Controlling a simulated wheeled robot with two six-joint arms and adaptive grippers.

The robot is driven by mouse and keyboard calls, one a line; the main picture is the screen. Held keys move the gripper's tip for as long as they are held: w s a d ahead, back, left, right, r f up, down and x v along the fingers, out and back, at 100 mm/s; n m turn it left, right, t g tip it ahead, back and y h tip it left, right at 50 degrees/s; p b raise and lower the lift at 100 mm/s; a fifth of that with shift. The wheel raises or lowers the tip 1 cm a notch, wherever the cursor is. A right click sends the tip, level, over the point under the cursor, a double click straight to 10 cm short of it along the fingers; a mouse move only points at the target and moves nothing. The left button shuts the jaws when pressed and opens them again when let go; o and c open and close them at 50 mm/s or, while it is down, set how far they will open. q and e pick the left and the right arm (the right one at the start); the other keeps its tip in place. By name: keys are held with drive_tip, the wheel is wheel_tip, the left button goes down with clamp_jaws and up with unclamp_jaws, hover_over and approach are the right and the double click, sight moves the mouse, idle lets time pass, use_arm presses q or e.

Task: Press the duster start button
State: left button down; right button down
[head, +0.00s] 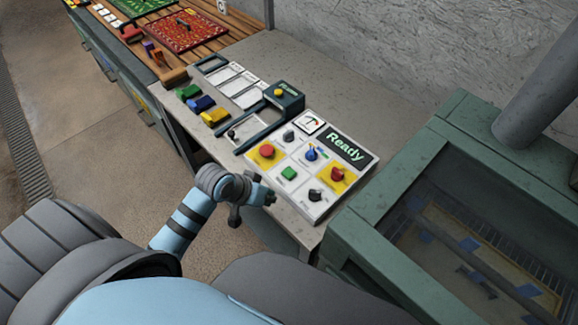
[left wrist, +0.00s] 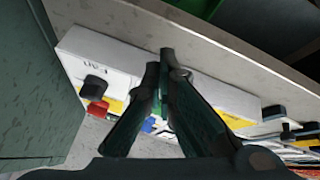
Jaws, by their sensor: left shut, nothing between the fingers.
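The control panel (head: 325,153) is a white slanted box with a dark "Ready" display, buttons and knobs. A green button (head: 289,173) sits in its front row; its label is too small to read. A red button (head: 267,151) on yellow lies further left. My left gripper (head: 268,197) is shut and empty, just in front of the panel's near edge, apart from the green button. In the left wrist view its closed fingers (left wrist: 160,64) cross in front of the panel (left wrist: 95,50) and hide much of it; a black knob (left wrist: 95,84) shows beside them. My right gripper is not in view.
A green glass-topped cabinet (head: 450,200) stands close right of the panel. A dark frame with a yellow-topped post (head: 283,97) and coloured blocks (head: 201,104) lie left on the grey bench (head: 285,50). Open floor (head: 105,130) is at left.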

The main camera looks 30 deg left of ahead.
use_arm(q)
drive_tip(key=w+r+n+t+h, duration=0.1)
drive_tip(key=w+r+h, duration=0.2)
drive_tip(key=w+r, duration=0.7)
wheel_tip(320, 180, up, 2)
drive_tip(key=shift+w+r+t, duration=0.2)
drive_tip(key=shift+w+t, duration=0.1)
drive_tip(key=shift+t, duration=0.1)
drive_tip(key=b, duration=0.7)
hover_over(287, 170)
wheel_tip(287, 170, down, 8)
drive_tip(key=shift+f, duration=0.5)
